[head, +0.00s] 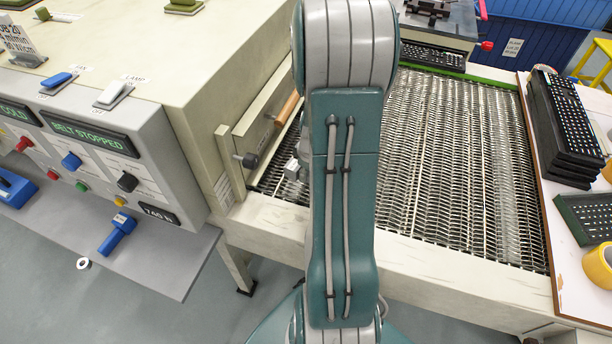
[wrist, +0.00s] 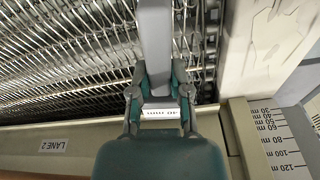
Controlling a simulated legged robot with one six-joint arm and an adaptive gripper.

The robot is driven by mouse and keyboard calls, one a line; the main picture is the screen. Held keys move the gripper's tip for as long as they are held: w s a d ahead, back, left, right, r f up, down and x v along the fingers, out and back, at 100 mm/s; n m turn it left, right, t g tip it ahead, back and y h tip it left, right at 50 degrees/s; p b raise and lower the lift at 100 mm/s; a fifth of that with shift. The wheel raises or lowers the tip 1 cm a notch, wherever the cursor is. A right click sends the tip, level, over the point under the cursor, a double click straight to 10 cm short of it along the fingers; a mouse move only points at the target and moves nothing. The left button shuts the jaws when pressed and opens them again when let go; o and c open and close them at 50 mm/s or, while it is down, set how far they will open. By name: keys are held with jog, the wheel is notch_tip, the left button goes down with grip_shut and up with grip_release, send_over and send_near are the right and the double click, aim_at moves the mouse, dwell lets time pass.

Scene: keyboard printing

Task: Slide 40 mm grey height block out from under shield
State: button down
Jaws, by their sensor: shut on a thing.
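In the wrist view, the grey height block (wrist: 155,45) is a long, plain grey bar between the fingers of my gripper (wrist: 160,88). The gripper is shut on it near a white printed label (wrist: 160,113). The bar lies over the wire mesh belt and runs out of the top of the picture. In the head view, my arm hides most of the gripper; a small grey piece (head: 292,169) shows just left of the arm, by the belt. The cream shield (head: 262,125) stands at the oven mouth left of it. I cannot tell whether the block touches the shield.
The mesh belt (head: 450,150) runs to the right of my arm. A millimetre scale (wrist: 270,135) is on the cream post at right in the wrist view, and a LANE 2 label (wrist: 68,144) is at lower left. Black keyboards (head: 565,125) are stacked on the right table.

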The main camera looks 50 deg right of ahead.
jog(key=shift+r, duration=2.5)
